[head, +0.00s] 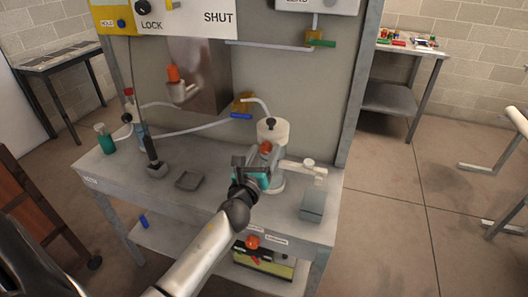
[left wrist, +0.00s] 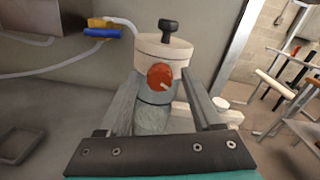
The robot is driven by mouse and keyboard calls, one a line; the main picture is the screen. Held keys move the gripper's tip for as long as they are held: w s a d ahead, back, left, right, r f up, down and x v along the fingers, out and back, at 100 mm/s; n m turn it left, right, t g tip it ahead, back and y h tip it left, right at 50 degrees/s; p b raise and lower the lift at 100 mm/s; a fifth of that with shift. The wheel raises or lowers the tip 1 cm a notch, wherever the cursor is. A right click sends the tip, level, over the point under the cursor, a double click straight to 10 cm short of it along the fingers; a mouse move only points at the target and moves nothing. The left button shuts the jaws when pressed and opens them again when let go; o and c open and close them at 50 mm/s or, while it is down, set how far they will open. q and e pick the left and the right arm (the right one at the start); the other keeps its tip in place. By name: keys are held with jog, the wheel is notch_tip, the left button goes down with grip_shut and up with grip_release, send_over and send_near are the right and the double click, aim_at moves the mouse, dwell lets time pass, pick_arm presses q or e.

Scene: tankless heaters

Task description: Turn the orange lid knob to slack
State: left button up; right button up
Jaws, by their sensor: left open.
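The orange knob (left wrist: 160,77) sits on the front of a grey cylindrical vessel with a cream lid (left wrist: 164,48) and a black top handle (left wrist: 168,26). In the head view the orange knob (head: 265,147) shows just beyond my left gripper (head: 262,160). My left gripper is open; in the left wrist view its two fingers (left wrist: 162,102) stand on either side of the vessel's body, with the knob between and slightly beyond the tips. I cannot tell whether the fingers touch anything. My right gripper is not in view.
The vessel stands on a grey bench (head: 180,205). A cream side arm (head: 304,168) and grey block (head: 313,205) are on its right. A blue-handled valve (head: 241,115) and hose are behind it. A black upright tool (head: 153,160) and green bottle (head: 105,139) stand left.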

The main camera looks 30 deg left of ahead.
pick_arm(q)
jog(key=shift+w, duration=0.15)
grip_shut()
dwell(0.5)
